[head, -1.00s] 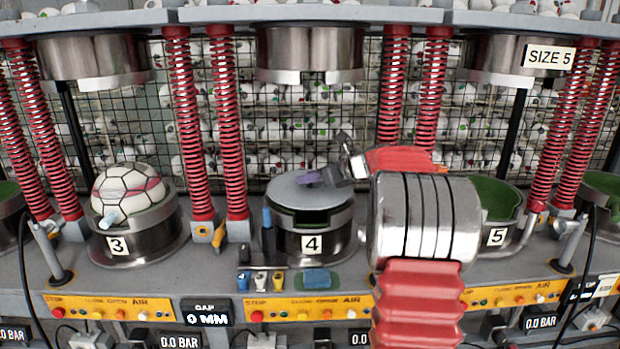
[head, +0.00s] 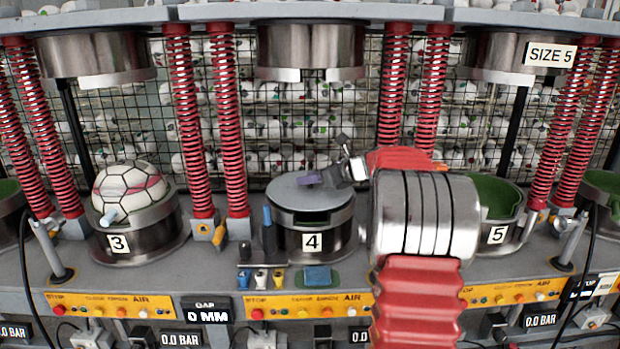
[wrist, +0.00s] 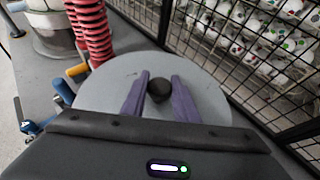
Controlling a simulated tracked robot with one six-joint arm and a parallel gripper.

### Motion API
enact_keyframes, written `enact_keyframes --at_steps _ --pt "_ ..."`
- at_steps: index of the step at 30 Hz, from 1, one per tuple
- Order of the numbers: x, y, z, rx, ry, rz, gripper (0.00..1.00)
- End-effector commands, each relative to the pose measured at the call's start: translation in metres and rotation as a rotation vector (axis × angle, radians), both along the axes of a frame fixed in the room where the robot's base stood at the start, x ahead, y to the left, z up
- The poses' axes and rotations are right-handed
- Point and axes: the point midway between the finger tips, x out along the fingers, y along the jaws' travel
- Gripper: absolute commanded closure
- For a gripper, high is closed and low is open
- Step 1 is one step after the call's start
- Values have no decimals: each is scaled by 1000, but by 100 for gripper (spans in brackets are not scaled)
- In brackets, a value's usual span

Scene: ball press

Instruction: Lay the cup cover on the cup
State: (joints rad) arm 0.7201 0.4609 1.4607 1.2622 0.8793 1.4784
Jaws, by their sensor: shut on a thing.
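The cup cover (head: 296,191) is a flat grey disc. It lies over the mouth of the metal cup marked 4 (head: 290,242), and a dark gap shows below its front edge. In the wrist view the cover (wrist: 112,92) fills the middle, with a dark round knob (wrist: 159,90) at its centre. My gripper (head: 312,178) reaches in from the right above the cover. Its purple fingers (wrist: 158,98) are shut on the knob, one on each side. The cup's inside is mostly hidden by the cover.
A ball (head: 130,192) sits in cup 3 on the left. Cup 5 (head: 495,212) stands on the right with green inside. Red springs (head: 232,130) flank cup 4, and a metal upper die (head: 310,52) hangs above it. Tools (head: 268,235) stand at its front left.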

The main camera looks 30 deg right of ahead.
Motion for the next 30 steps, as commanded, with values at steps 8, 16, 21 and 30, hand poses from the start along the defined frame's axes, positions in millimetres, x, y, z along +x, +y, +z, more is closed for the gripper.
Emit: enact_keyframes --at_steps 8,16,21,30 --pt "0 0 -2 -1 -2 0 100" --pt "0 0 -6 -1 -2 0 100" --pt "0 0 -8 -1 -2 0 100" --pt "0 0 -9 -1 -1 0 52"
